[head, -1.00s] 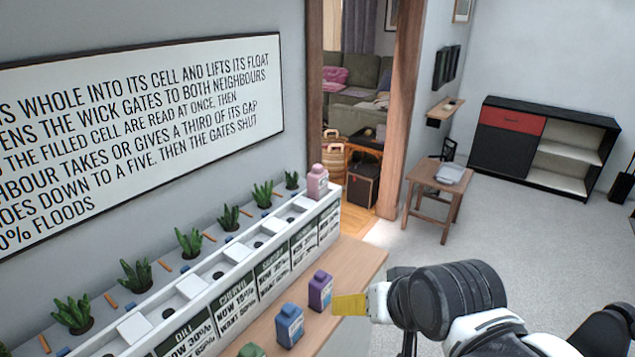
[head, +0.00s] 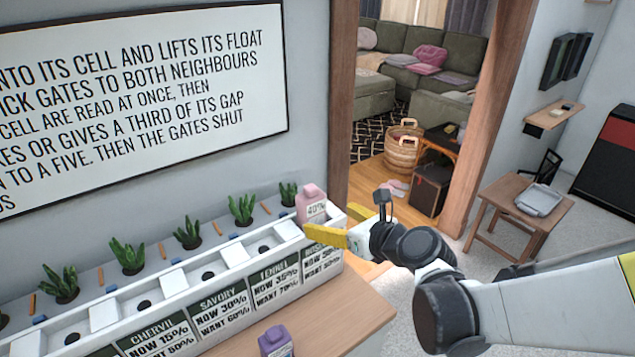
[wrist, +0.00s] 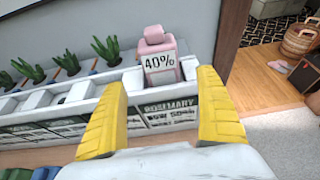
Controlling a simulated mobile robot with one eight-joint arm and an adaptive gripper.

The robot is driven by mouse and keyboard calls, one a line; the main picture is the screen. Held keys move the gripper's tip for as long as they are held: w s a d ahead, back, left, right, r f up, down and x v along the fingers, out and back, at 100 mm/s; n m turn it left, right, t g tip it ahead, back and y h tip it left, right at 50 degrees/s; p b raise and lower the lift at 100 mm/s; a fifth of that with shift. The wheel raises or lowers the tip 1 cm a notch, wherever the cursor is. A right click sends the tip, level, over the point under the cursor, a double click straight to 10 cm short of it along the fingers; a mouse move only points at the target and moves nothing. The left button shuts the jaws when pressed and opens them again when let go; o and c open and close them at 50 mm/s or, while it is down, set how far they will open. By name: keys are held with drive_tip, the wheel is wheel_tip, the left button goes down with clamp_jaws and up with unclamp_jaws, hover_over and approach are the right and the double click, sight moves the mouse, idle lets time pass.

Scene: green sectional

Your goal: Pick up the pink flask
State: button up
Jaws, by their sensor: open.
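The pink flask (head: 311,205) stands upright on the right end of the white planter box (head: 215,312), with a label on its front. In the wrist view the pink flask (wrist: 160,58) is ahead, between and beyond the fingertips, and its label reads 40%. My gripper (head: 325,237) has yellow fingers and is in front of the flask's lower part in the head view. In the wrist view my gripper (wrist: 163,100) is open and empty, its fingers spread to either side of the flask. I see no contact with the flask.
Small green plants (head: 190,233) stand in a row along the box, left of the flask. A purple flask (head: 276,342) stands on the wooden counter (head: 345,318) in front. A wall sign (head: 140,100) hangs behind. A doorway edge (head: 340,100) rises right of the flask.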

sight(316, 212)
drive_tip(key=x, duration=0.3)
drive_tip(key=shift+s+a+f+b, duration=0.15)
drive_tip(key=shift+a+b, duration=0.05)
drive_tip(key=shift+b, duration=0.15)
drive_tip(key=x, duration=0.2)
drive_tip(key=b+x, duration=0.1)
drive_tip(key=x, duration=0.1)
drive_tip(key=b+x, duration=0.1)
drive_tip(key=x, duration=0.1)
drive_tip(key=shift+w+d+r, duration=0.2)
drive_tip(key=shift+w+r, duration=0.05)
drive_tip(key=shift+w, duration=0.05)
drive_tip(key=shift+r, duration=0.1)
drive_tip(key=c, duration=1.4)
